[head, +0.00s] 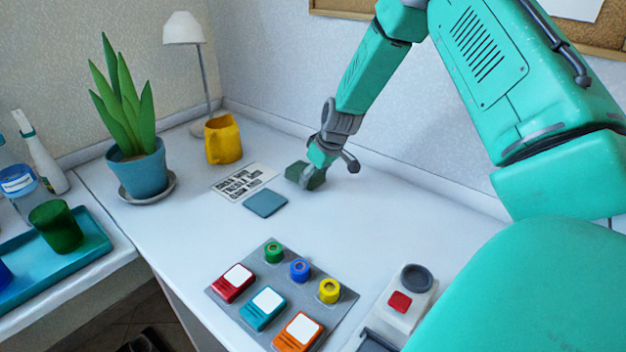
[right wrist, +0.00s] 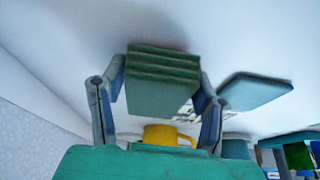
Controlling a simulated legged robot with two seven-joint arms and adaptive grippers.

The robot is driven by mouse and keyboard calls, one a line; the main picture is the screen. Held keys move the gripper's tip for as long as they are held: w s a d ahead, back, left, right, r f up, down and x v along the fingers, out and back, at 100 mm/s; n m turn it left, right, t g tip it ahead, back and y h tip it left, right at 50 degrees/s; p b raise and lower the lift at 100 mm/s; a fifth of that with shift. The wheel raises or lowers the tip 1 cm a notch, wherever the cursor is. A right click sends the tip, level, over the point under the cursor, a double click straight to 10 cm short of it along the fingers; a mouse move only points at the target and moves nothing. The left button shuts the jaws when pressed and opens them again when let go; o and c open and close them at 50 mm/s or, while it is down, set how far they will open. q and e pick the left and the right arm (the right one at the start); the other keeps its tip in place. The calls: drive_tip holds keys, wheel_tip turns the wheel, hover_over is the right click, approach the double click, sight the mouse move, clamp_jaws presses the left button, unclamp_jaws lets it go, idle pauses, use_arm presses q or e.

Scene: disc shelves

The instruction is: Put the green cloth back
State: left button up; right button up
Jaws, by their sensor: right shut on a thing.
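The green cloth (head: 300,172) is a dark green folded stack at the back of the white table, by the wall. My right gripper (head: 314,174) reaches down over it and is shut on it. In the right wrist view the cloth (right wrist: 162,88) shows its folded layers between the two fingers of the right gripper (right wrist: 162,75). I cannot tell whether the cloth rests on the table or is just above it. My left gripper is not in view.
A blue-grey square pad (head: 266,203) and a printed card (head: 244,183) lie left of the cloth. A yellow mug (head: 223,140), lamp (head: 184,28) and potted plant (head: 137,172) stand further left. A panel (head: 268,257) with several coloured pieces is in front. Table right of the gripper is clear.

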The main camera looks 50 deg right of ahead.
drive_tip(key=shift+f, duration=0.5)
drive_tip(key=shift+d, duration=0.15)
drive_tip(key=o, duration=1.1)
drive_tip(key=shift+r, duration=0.25)
drive_tip(key=p+v, duration=0.3)
drive_tip(key=v, duration=0.8)
drive_tip(key=shift+s+r, duration=0.2)
drive_tip(key=shift+r, duration=0.05)
